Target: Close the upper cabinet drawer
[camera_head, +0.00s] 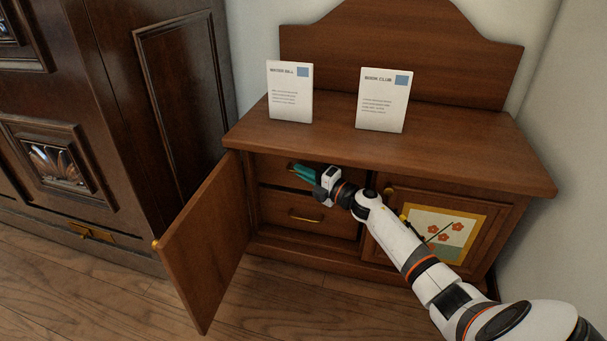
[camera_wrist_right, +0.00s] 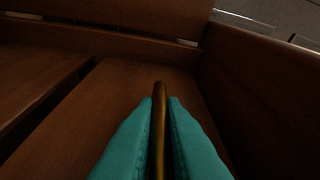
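The wooden cabinet (camera_head: 440,163) stands against the wall with its left door (camera_head: 206,243) swung wide open. Behind that door are two drawers. The upper drawer (camera_head: 268,169) sits just under the cabinet top, seemingly close to flush; I cannot tell exactly how far out it is. My right gripper (camera_head: 304,173) is at its front, with teal fingers at the handle. In the right wrist view the brass handle (camera_wrist_right: 160,115) lies between the two teal fingers (camera_wrist_right: 160,135), which press close on both sides. The gripper hides part of the drawer front. My left gripper is not in view.
The lower drawer (camera_head: 285,213) with a brass handle looks closed. The right door (camera_head: 395,236) with a flower panel is shut, partly behind my right arm. Two cards (camera_head: 290,92) (camera_head: 384,100) stand on top. A dark armoire (camera_head: 160,110) stands at left.

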